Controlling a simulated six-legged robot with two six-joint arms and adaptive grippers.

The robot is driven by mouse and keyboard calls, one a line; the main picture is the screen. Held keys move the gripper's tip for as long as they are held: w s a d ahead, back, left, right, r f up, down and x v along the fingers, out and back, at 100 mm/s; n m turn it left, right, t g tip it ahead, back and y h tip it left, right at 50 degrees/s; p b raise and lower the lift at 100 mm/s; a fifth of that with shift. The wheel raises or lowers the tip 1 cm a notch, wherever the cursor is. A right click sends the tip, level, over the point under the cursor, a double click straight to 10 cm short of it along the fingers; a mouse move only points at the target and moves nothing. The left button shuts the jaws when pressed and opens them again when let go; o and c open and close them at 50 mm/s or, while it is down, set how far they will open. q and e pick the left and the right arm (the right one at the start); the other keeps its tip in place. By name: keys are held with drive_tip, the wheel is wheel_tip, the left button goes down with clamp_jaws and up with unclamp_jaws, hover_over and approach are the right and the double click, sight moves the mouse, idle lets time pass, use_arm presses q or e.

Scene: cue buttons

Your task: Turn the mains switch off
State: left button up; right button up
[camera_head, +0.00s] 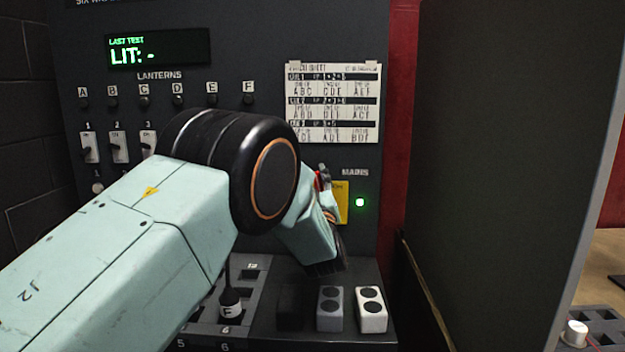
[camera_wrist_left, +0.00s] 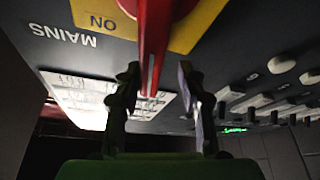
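The mains switch has a yellow plate (camera_head: 343,203) and a red lever, on the panel under the word MAINS. In the left wrist view the picture is upside down; the red lever (camera_wrist_left: 153,45) points down from the yellow plate (camera_wrist_left: 203,25), which reads ON. My left gripper (camera_wrist_left: 158,78) is open, with a finger on either side of the lever and gaps between. In the head view my left gripper (camera_head: 325,182) is at the switch, partly hidden by my own wrist. A green lamp (camera_head: 360,202) beside the plate is lit. My right gripper is not in view.
Grey and white button blocks (camera_head: 371,311) stand on the ledge below. A dark partition (camera_head: 490,150) stands to the right.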

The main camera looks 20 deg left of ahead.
use_arm(q)
drive_tip(key=shift+s+d, duration=0.1)
drive_tip(key=shift+s, duration=0.05)
drive_tip(key=v, duration=0.7)
drive_tip(key=shift+s, duration=0.15)
idle(0.3)
